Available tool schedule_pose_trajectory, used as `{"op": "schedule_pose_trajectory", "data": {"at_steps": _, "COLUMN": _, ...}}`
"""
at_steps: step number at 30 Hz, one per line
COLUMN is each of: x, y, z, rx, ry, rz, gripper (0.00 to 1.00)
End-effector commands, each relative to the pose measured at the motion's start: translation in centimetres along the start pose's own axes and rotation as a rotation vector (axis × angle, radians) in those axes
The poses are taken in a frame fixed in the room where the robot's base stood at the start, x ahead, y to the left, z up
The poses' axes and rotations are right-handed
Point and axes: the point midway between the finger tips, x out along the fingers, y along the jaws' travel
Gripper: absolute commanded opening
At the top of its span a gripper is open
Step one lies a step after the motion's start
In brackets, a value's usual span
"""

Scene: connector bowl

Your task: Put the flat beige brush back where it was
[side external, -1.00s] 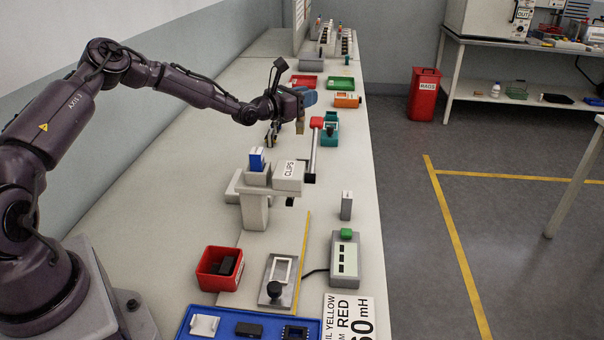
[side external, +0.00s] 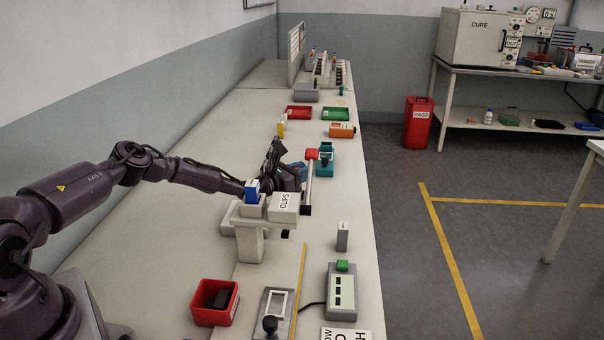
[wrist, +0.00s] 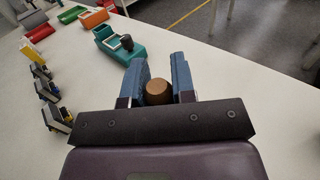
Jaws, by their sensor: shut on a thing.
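My gripper (wrist: 159,76) is shut on a brown, round-ended piece (wrist: 158,93) between its blue fingers in the wrist view. This looks like the handle end of the flat beige brush; its bristles are hidden from sight. In the side view my gripper (side external: 294,170) is low over the bench, behind the grey stand with the CLIPS box (side external: 285,202). The stand and box partly hide it, and the held piece cannot be made out there. No empty place for the brush can be clearly told.
A teal fixture (wrist: 124,47) lies beyond the fingers. Several small dark clip-like parts (wrist: 50,90) stand at the left. A red-topped lever (side external: 312,154) rises close beside my gripper. An orange box (side external: 342,130), red tray (side external: 299,112) and green tray (side external: 335,114) are farther back.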

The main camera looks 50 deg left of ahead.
Motion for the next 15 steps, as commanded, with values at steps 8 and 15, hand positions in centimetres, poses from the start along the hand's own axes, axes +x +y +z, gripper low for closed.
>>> {"op": "schedule_pose_trajectory", "data": {"at_steps": 8, "x": 0.01, "y": -0.01, "z": -0.38, "rx": 0.001, "ry": -0.001, "rz": -0.001, "gripper": 0.01}}
{"op": "schedule_pose_trajectory", "data": {"at_steps": 15, "x": 0.0, "y": -0.02, "z": -0.73, "rx": 0.001, "ry": 0.0, "rz": -0.001, "gripper": 0.4}}
